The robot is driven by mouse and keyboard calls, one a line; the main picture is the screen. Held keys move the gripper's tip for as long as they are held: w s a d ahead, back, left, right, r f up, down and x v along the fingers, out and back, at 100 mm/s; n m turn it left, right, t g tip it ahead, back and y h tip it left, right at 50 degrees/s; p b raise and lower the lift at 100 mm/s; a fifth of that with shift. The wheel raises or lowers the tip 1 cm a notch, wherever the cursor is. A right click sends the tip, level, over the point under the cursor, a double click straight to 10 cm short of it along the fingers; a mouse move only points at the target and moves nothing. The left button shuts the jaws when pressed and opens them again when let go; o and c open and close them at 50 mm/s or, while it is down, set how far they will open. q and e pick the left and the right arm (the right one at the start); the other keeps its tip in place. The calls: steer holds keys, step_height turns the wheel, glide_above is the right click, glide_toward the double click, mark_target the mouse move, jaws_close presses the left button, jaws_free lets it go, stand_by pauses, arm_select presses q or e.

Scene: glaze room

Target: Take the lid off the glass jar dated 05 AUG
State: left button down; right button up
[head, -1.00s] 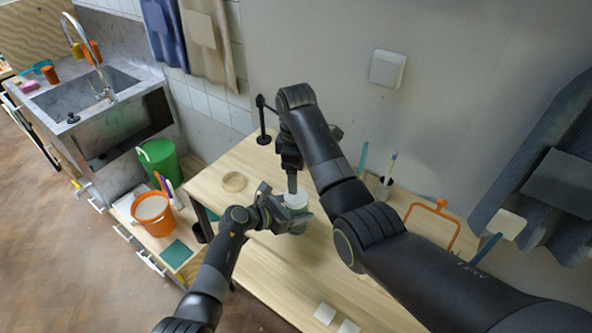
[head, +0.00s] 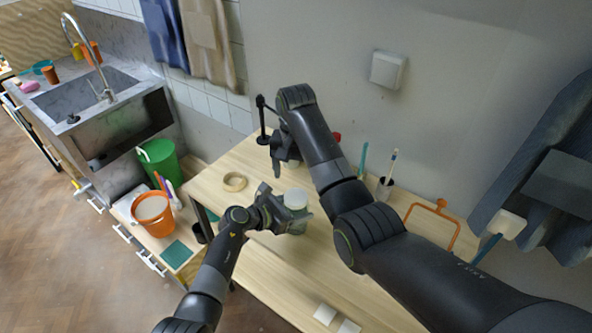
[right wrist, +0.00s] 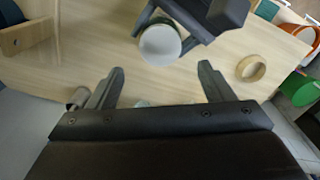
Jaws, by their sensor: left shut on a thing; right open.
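A small glass jar with a pale round top (head: 296,197) stands over the wooden table, and the same pale disc shows in the right wrist view (right wrist: 160,45). I cannot tell whether the disc is a lid, and no date is readable. My left gripper (head: 291,213) is shut around the jar's side. It also shows at the top of the right wrist view (right wrist: 203,25). My right gripper (head: 286,158) is behind the jar, partly hidden by my right forearm. In the right wrist view its fingers (right wrist: 160,84) are spread and empty, apart from the jar.
A tape ring (head: 235,182) lies left of the jar. A brush cup (head: 385,187) and an orange frame (head: 434,222) stand right. A red thing (head: 337,136) is mostly hidden.

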mark_target(296, 196)
steer(key=m, duration=0.4)
steer(key=shift+m, duration=0.3)
steer(key=shift+f, duration=4)
steer(key=c, duration=1)
steer(key=n, duration=1)
steer(key=o, duration=1.1)
